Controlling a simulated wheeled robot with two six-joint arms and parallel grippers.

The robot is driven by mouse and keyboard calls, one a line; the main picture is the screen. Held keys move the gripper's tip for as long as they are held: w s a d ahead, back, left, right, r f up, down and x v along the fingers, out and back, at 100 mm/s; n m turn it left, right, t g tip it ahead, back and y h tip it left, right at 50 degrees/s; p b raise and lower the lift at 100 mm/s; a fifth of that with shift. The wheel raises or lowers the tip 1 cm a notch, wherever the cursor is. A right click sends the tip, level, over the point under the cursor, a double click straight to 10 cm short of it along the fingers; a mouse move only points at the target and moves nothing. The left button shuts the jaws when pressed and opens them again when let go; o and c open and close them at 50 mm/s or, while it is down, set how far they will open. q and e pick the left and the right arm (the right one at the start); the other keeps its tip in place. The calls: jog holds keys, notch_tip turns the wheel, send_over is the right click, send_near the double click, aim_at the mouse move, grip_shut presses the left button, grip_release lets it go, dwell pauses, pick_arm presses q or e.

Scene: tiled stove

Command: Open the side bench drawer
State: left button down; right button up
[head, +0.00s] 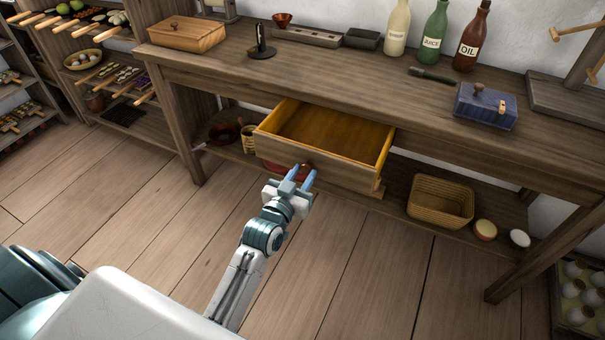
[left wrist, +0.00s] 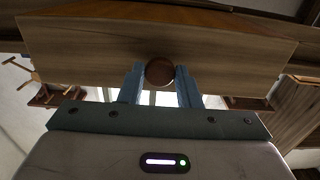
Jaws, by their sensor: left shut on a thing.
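The bench drawer (head: 345,172) is pulled well out from under the wooden bench (head: 330,70), and its orange-brown inside looks empty. My left gripper (head: 304,176) is at the middle of the drawer front. In the left wrist view its blue fingers (left wrist: 160,84) are shut on a round, dark wooden knob (left wrist: 159,71) on the drawer front (left wrist: 225,50). In the head view the fingers mostly hide the knob. My right gripper is not in view.
A lidded wooden box (head: 187,34), several bottles including a green one (head: 435,32), and a blue box (head: 486,106) stand on the bench top. A wicker basket (head: 440,200) sits on the lower shelf. The floor (head: 360,270) before the drawer is clear.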

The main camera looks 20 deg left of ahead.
pick_arm(q)
jog(key=c, duration=1.1)
grip_release()
jog(key=s, duration=1)
jog(key=shift+s+a, duration=0.15)
jog(key=shift+s, duration=0.25)
